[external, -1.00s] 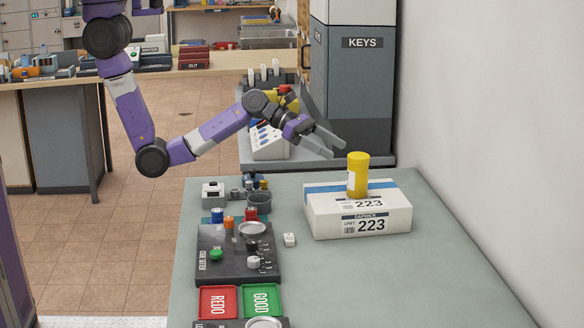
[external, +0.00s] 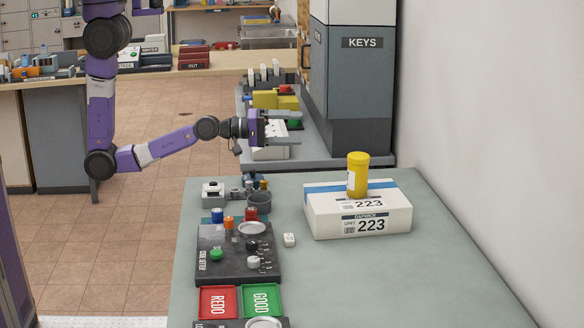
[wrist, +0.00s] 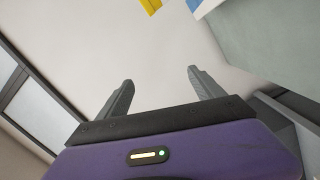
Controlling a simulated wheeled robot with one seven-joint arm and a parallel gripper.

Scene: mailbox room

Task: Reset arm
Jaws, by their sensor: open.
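My gripper (external: 285,131) is beyond the far edge of the green-grey table in the external view. It points right and is away from the bottle and box. In the wrist view my gripper (wrist: 158,88) shows two grey fingers spread apart with nothing between them. A yellow bottle (external: 358,175) stands upright on a white box (external: 345,217) marked 223. Parts of yellow, blue and white things show at the top of the wrist view, too cropped to name surely.
The table (external: 350,280) carries a dark panel (external: 225,265) with knobs, a red REDO tray (external: 217,301) and a green GOOD tray (external: 262,299). A grey KEYS cabinet (external: 362,85) stands behind. A white wall (external: 490,120) bounds the right. The table's front right is clear.

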